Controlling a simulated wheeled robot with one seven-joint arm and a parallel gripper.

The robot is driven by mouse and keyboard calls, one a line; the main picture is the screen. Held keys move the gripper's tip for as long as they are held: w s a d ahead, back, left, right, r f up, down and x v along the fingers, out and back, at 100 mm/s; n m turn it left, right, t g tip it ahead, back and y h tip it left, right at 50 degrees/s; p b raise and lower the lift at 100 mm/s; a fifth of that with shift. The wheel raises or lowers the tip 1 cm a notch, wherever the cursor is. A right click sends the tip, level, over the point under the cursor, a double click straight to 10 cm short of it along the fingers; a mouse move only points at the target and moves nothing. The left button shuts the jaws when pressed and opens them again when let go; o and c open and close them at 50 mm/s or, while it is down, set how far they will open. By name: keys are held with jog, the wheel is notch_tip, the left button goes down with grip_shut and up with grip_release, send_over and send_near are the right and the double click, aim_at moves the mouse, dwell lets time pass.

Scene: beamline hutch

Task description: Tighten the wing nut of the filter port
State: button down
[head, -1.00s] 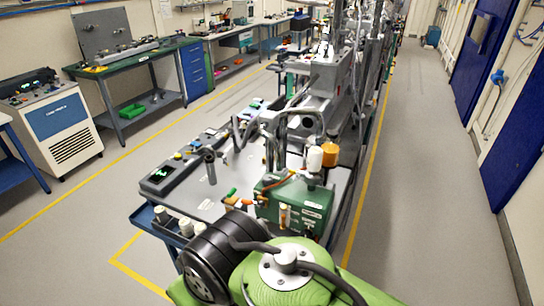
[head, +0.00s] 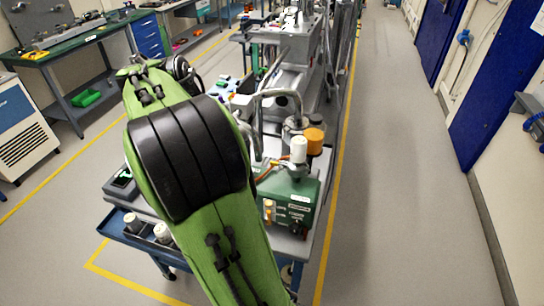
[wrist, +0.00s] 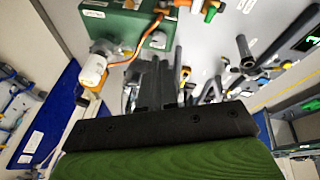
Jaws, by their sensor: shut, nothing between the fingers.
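My gripper (wrist: 160,88) shows in the wrist view with its dark fingers shut together and nothing held. In the head view my green arm covers the left part of the bench, and I cannot make out the gripper there. A green pump box (head: 290,198) stands on the near end of the bench, with a white cylinder (head: 299,149) and an orange-brown cap (head: 313,140) by it. The green box (wrist: 120,28) and the white cylinder (wrist: 93,69) also show in the wrist view, left of the fingers. I cannot make out the wing nut or filter port.
A dark-handled fitting (wrist: 244,50) and a green-lit display (wrist: 308,38) lie right of the fingers in the wrist view. Bent grey pipes (head: 262,105) rise behind the pump box. The aisle floor (head: 395,180) right of the bench is clear.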

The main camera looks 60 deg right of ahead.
jog(key=s+d+f+m+g, duration=0.1)
jog(key=d+f+m+g, duration=0.25)
jog(key=d, duration=0.55)
jog(key=b, duration=0.3)
send_near(283, 166)
notch_tip(283, 166, down, 5)
jog(key=w+d, duration=0.2)
jog(key=w, duration=0.1)
jog(key=shift+m, duration=0.45)
jog(key=shift+s+d+f, duration=0.1)
jog(key=shift+s+f, duration=0.1)
jog(key=shift+s, duration=0.45)
jog(key=shift+s+f, duration=0.25)
jog(key=shift+s, duration=0.35)
jog(key=shift+s+d+f, duration=0.1)
jog(key=shift+s+f, duration=0.1)
jog(key=shift+s, duration=0.45)
jog(key=shift+a, duration=0.1)
jog(key=shift+s+t+b, duration=0.4)
jog(key=shift+t+b, duration=0.75)
jog(key=shift+b, duration=0.7)
jog(key=shift+s+r+m+t+b, duration=0.1)
jog(key=shift+s+m+t+b, duration=0.2)
jog(key=shift+t+b, duration=0.3)
jog(key=shift+s+r, duration=0.1)
jog(key=shift+s, duration=0.1)
jog(key=shift+s+d, duration=0.2)
jog(key=shift+s, duration=0.1)
jog(key=shift+w+b, duration=0.1)
jog(key=shift+b, duration=0.2)
